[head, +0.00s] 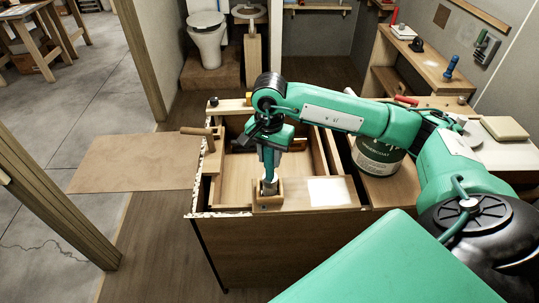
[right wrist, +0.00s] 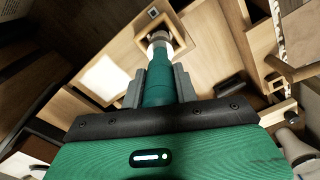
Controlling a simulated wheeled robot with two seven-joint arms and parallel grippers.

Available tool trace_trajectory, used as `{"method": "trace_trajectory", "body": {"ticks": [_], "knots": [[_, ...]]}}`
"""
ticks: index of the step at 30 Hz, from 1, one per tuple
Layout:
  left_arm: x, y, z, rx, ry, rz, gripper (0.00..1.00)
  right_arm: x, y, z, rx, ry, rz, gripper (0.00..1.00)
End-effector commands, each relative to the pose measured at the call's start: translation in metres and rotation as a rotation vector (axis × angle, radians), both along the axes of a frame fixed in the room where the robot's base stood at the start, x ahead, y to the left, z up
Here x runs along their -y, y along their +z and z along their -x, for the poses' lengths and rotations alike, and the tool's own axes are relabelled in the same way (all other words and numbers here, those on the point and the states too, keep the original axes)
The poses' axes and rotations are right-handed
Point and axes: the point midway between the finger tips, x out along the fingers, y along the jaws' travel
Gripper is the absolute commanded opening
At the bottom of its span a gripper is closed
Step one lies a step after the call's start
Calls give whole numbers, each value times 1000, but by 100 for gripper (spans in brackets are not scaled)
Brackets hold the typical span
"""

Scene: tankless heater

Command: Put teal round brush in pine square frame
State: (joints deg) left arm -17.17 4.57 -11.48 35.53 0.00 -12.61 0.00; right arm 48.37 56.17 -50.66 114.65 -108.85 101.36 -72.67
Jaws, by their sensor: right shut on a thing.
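My right gripper (head: 270,155) points down over the wooden cabinet and is shut on the teal round brush (right wrist: 156,88). In the right wrist view the grey fingers (right wrist: 159,90) press on both sides of the teal handle. The brush's pale metal end points away from the gripper and shows in the head view just below the fingers. The pine square frame (head: 267,204) is at the cabinet's near edge, directly under the brush. The brush's lower end is at the frame's opening; its depth inside is hard to tell. My left gripper is not in view.
An open wooden compartment (head: 236,172) lies behind the frame, with raised walls around it. A white sheet (head: 329,191) lies on the top to the right. A dark green paint can (head: 378,157) stands further right. A wooden mallet-like handle (head: 195,131) sticks out at left.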

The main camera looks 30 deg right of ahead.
Motion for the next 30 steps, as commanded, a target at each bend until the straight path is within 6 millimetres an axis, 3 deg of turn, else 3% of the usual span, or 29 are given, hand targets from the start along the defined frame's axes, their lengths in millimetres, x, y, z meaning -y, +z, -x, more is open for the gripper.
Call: {"method": "trace_trajectory", "body": {"ticks": [5,6,9,23,30], "knots": [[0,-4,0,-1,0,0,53,0,-3,0,0,0,0,0],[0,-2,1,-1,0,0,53,0,-2,0,1,0,-1,37],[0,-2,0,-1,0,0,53,0,-2,0,0,0,0,55],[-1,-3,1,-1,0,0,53,0,-1,0,0,0,0,55],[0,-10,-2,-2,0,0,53,0,29,-1,5,-1,-1,55]]}}
